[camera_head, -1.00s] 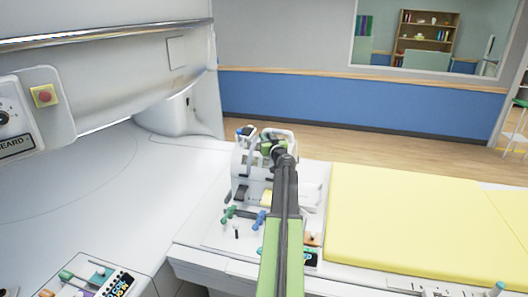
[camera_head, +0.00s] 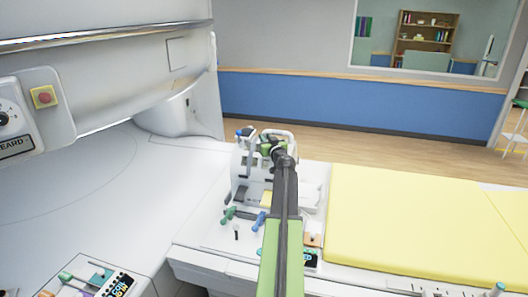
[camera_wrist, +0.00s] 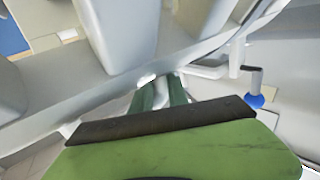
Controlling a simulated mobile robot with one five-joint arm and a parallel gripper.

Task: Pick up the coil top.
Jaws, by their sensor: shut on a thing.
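The coil top (camera_head: 240,158) is a white frame of curved bars. In the head view it stands at the left end of the table, on the white coil base (camera_head: 238,197); I cannot tell whether there is a gap between them. My gripper (camera_head: 268,148) reaches to the coil top's upper right part, and my arm hides some of it. In the wrist view my green gripper fingers (camera_wrist: 158,92) are shut on a white bar of the coil top (camera_wrist: 146,79). Blue and green knobs sit at the front of the base.
A yellow mattress (camera_head: 400,220) covers the table to the right. The large white magnet housing (camera_head: 100,100) overhangs at the left. A panel with a red button (camera_head: 44,96) is on it. A tray with small items (camera_head: 100,280) lies at the lower left. Open floor is behind.

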